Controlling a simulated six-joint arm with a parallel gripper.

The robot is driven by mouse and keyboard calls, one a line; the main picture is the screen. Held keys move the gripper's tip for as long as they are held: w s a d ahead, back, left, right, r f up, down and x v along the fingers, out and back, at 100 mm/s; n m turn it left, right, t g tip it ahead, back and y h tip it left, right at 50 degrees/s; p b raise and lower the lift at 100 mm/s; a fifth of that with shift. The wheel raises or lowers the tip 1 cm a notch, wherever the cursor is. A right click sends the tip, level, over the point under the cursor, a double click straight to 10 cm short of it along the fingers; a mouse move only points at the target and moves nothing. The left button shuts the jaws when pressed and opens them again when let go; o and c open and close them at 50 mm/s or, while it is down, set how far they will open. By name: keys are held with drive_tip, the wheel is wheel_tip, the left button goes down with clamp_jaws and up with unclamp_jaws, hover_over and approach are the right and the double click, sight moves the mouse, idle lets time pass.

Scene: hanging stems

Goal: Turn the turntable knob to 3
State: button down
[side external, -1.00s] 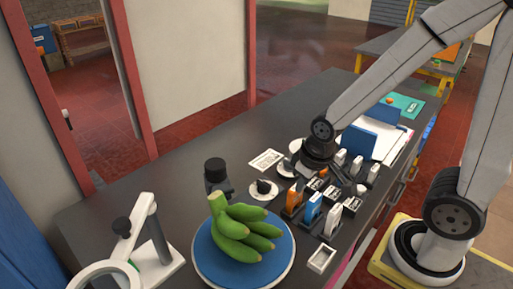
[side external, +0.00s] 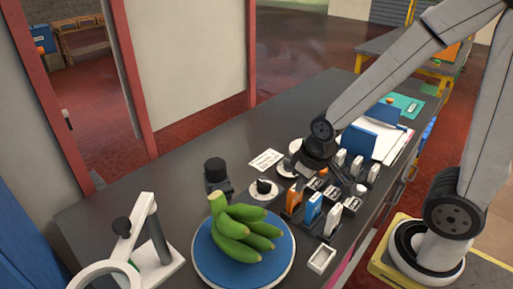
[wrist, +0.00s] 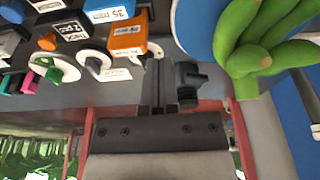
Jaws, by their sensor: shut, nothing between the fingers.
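The turntable (side external: 203,268) is a round blue plate with a pale rim, and a bunch of green bananas (side external: 240,232) lies on it. A black knob on a white dial (side external: 263,187) sits just behind it; I take this to be the turntable knob. Its number is too small to read. My gripper (wrist: 156,88) is shut and empty in the wrist view, its fingers beside a grey knob on a white dial (wrist: 95,65). In the side view my wrist is over the back of the row of blocks, and the fingertips are hidden there.
A black cylindrical device (side external: 215,172) stands behind the turntable; in the wrist view it (wrist: 188,84) is right beside my fingers. Orange, blue and white labelled blocks (side external: 312,209) crowd the bench. A ring-topped stand (side external: 150,248) is at front left.

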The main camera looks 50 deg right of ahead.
drive_tip(key=c, duration=0.6)
unclamp_jaws()
drive_tip(key=shift+w, duration=0.1)
drive_tip(key=o, duration=0.4)
drive_tip(key=shift+w+n, duration=0.2)
drive_tip(key=shift+n, duration=0.1)
drive_tip(key=shift+o, duration=1)
drive_tip(key=shift+w+d, duration=0.1)
drive_tip(key=shift+w, duration=0.15)
drive_tip(key=n+g, duration=0.2)
drive_tip(key=n, duration=1.4)
approach(264, 182)
drive_tip(key=shift+s+a+f, duration=0.3)
drive_tip(key=shift+f, duration=0.25)
drive_tip(key=shift+w+d+f+n+g, duration=0.15)
drive_tip(key=shift+w+n, duration=0.15)
drive_tip(key=shift+n, duration=0.05)
drive_tip(key=shift+w+d+f+n+g, duration=0.15)
drive_tip(key=shift+w+f+n, duration=0.05)
drive_tip(key=shift+w+n, duration=0.15)
drive_tip(key=shift+f, duration=0.15)
drive_tip(key=shift+f, duration=3.75)
